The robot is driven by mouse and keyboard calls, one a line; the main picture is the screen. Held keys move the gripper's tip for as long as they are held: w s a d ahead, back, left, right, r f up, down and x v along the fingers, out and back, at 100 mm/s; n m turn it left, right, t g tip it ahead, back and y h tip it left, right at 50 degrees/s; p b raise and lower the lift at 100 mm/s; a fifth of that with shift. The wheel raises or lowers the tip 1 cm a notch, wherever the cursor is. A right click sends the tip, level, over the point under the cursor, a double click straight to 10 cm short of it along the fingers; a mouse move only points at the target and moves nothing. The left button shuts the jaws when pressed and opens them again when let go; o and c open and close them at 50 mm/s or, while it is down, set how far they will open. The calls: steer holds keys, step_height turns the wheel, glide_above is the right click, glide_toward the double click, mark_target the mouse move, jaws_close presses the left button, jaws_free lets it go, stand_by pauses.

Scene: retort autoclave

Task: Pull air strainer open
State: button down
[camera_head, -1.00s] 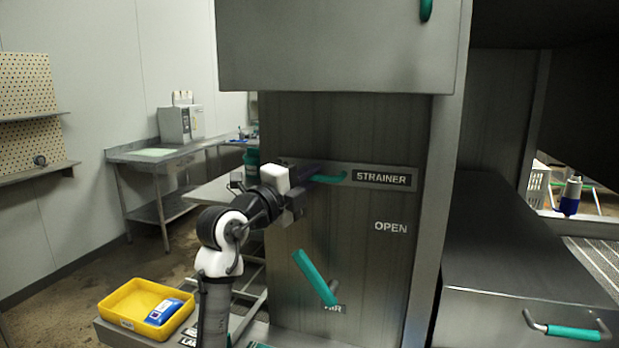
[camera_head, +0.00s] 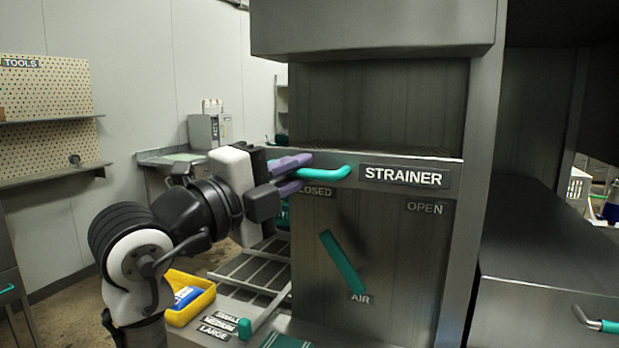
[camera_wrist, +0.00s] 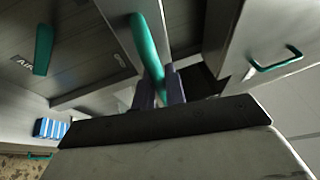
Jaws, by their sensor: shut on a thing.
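The strainer drawer front (camera_head: 405,175) is a grey metal strip labelled STRAINER on the cabinet, with a teal bar handle (camera_head: 330,173) at its left. A dark mesh strip shows along its top edge, so it appears to stand out a little from the cabinet. My gripper (camera_head: 296,172), with purple fingers, is shut on the left end of this handle. In the wrist view the handle (camera_wrist: 148,45) runs between the fingers (camera_wrist: 160,90). Below is a teal lever (camera_head: 342,262), tilted, by an AIR label, with CLOSED and OPEN labels above it.
A yellow bin (camera_head: 190,312) with a blue-and-white item sits low on the left, beside a metal rack (camera_head: 250,275). A grey box with a teal handle (camera_head: 608,326) stands on the right. The cabinet's upper part (camera_head: 370,28) overhangs the strainer front.

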steer(key=shift+s+a, duration=0.15)
steer(key=shift+s, duration=0.4)
steer(key=c, duration=1.5)
jaws_free()
steer(key=shift+o, duration=0.2)
steer(key=b+v, duration=0.3)
steer(key=v, duration=1.1)
